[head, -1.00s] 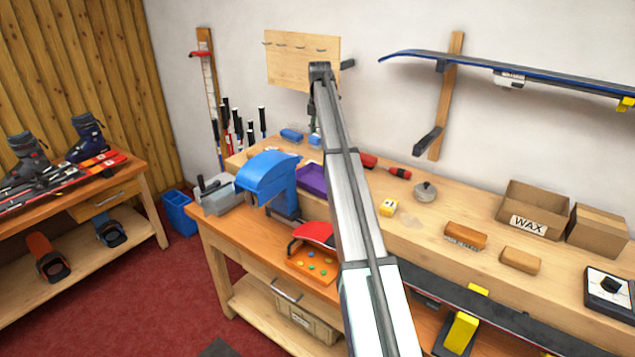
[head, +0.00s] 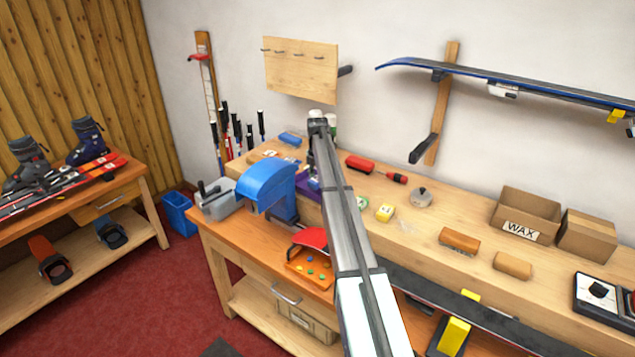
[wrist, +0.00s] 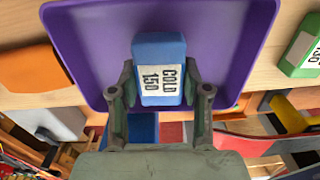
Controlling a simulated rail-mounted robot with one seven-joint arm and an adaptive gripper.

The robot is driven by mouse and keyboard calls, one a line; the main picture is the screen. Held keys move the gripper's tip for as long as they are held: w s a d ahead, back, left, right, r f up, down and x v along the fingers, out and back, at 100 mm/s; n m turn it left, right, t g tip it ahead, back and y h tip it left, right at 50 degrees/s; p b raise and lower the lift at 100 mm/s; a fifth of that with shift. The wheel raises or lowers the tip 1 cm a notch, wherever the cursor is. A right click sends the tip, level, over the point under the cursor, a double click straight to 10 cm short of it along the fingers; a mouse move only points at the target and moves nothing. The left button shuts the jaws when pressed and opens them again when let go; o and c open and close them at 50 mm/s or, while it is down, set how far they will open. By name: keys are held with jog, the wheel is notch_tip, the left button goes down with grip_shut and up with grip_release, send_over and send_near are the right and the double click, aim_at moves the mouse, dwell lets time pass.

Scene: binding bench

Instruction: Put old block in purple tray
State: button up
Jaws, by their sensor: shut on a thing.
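A blue block (wrist: 160,48) labelled "COLD 150" is between the fingers of my gripper (wrist: 160,80), which is shut on it. In the wrist view the block appears in front of the purple tray (wrist: 85,38), within its outline. I cannot tell whether it touches the tray floor. In the head view the purple tray (head: 308,192) is on the bench behind the blue vise-like tool, partly hidden by my arm. My gripper is mostly hidden by the arm in the head view.
A green labelled block (wrist: 302,50) lies right of the tray, and an orange object (wrist: 30,68) lies left. A blue tool (head: 266,186) stands in front of the tray.

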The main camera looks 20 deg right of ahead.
aim_at(317, 179)
jog(key=shift+f, duration=1)
jog(key=shift+f, duration=0.15)
jog(key=o, duration=1.2)
jog(key=shift+c, duration=0.2)
notch_tip(317, 179, up, 12)
jog(key=b, duration=0.4)
